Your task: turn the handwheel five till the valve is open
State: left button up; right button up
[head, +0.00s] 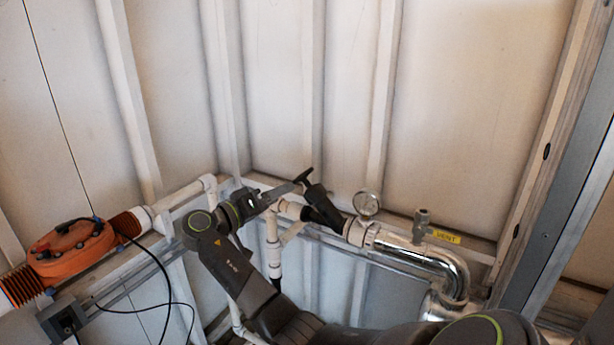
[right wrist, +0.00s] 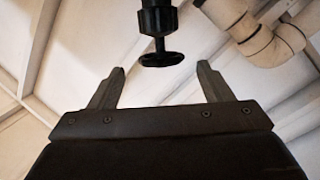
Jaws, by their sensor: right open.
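The handwheel is a small black disc on a short stem (head: 304,177); in the right wrist view it shows as a black knob (right wrist: 162,59). It sits on a black valve body (head: 322,206) in the white pipe line. My right gripper (head: 288,189) is beside the handwheel, on its left in the head view. In the right wrist view the two fingers (right wrist: 159,82) are apart and empty, with the handwheel beyond their tips, roughly midway between them. I see no contact. My left gripper is not in view. I cannot tell the valve's state.
A pressure gauge (head: 367,204) stands right of the valve. A small vent valve (head: 422,222) with a yellow label (head: 446,237) sits above the shiny metal pipe bend (head: 455,272). An orange unit (head: 72,252) is at the left. Ribbed white walls stand close behind.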

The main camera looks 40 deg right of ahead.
aim_at(302, 184)
jog(key=d+p, duration=0.3)
jog(key=d, duration=0.6)
jog(key=shift+d+r, duration=0.1)
jog(key=shift+d, duration=0.55)
jog(key=c, duration=1)
